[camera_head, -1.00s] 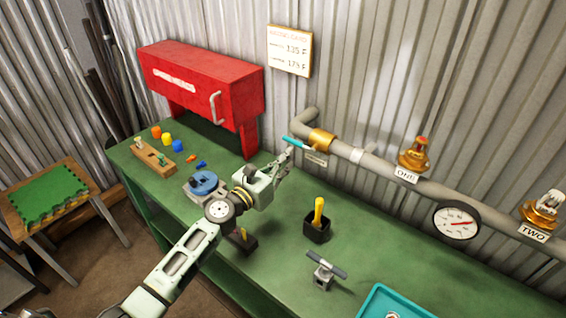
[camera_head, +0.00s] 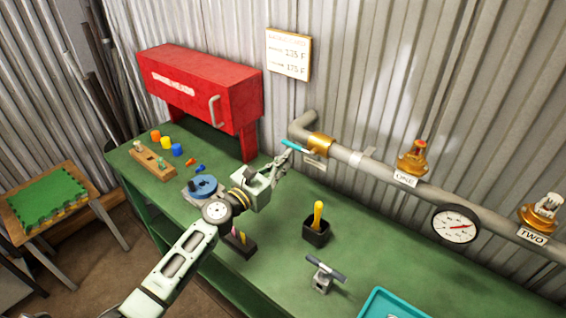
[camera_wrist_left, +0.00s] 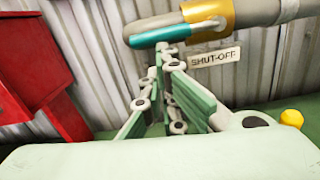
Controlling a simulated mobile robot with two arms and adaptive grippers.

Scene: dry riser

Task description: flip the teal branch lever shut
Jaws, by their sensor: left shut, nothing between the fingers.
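The teal branch lever (camera_head: 295,146) sticks out to the left from a brass valve (camera_head: 321,144) on the grey wall pipe. In the left wrist view the teal lever (camera_wrist_left: 160,35) runs along the pipe, left of the brass valve body (camera_wrist_left: 235,12), above a SHUT-OFF label (camera_wrist_left: 215,58). My left gripper (camera_head: 286,157) is shut and empty, its fingertips just below the lever. In the left wrist view its fingertips (camera_wrist_left: 163,50) reach up to the lever's underside; I cannot tell whether they touch. My right gripper is not in view.
A red SPARE HEADS cabinet (camera_head: 203,88) stands at the back left of the green bench (camera_head: 275,262). A black cup with a yellow handle (camera_head: 317,229), a small clamp tool (camera_head: 324,276) and a teal tray (camera_head: 385,305) are to the right. Sprinkler heads and a gauge (camera_head: 455,224) line the pipe.

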